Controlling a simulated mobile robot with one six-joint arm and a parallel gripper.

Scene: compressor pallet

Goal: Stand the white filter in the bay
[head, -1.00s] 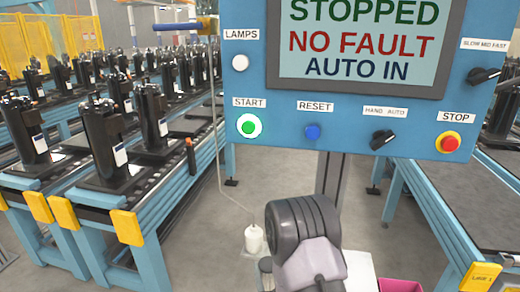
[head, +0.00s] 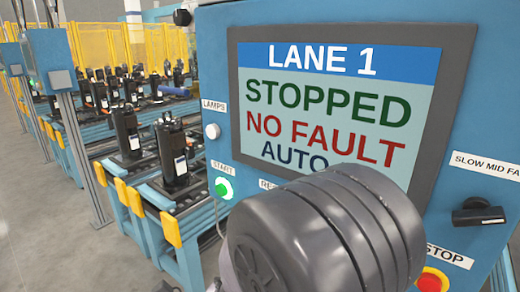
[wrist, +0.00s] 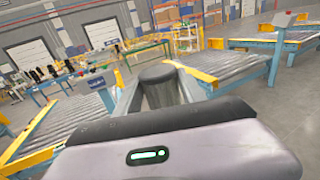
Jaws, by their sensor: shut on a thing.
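In the wrist view my gripper (wrist: 159,84) is shut on a dark grey, round-topped cylinder (wrist: 158,72) between its two fingers. I see no white on it, so I cannot tell whether it is the white filter; its lower part is hidden by the gripper body. The gripper is not seen in the head view, where my dark arm link covers the lower middle. I cannot make out the bay in either view. Black compressors (head: 172,152) stand upright on a blue-framed conveyor at the left.
A blue control panel (head: 216,105) with its screen (head: 330,100) is close at the right, partly behind my arm. The wrist view shows roller conveyors (wrist: 250,62) and grey floor (wrist: 290,105).

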